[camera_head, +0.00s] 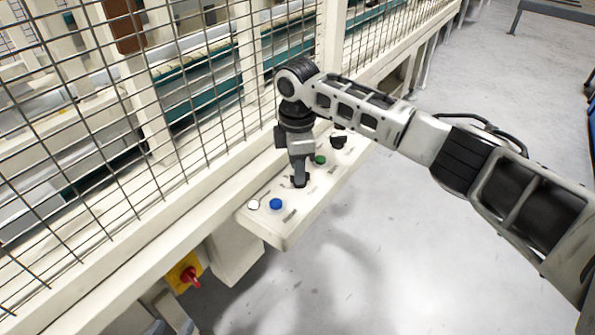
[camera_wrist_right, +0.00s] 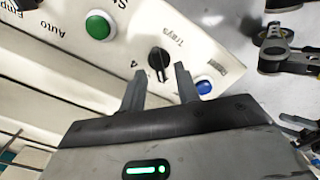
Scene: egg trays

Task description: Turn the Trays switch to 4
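The Trays switch (camera_wrist_right: 158,60) is a black rotary knob on a cream panel, with the word "Trays" and a "4" printed beside it. A pale mark shows on the knob, but its exact setting is hard to read. My right gripper (camera_wrist_right: 159,82) is open, its two fingers apart at either side of the knob's near end. I cannot tell whether they touch it. In the head view my right gripper (camera_head: 299,172) points down at the panel and largely hides this knob. My left gripper is not in view.
The control panel (camera_head: 268,232) also carries a blue button (camera_head: 276,204), a white button (camera_head: 253,204), a green button (camera_head: 320,159) and another black switch (camera_head: 338,141). A wire mesh fence (camera_head: 110,120) runs behind it. A red-and-yellow switch (camera_head: 188,275) sits below. Open floor lies to the right.

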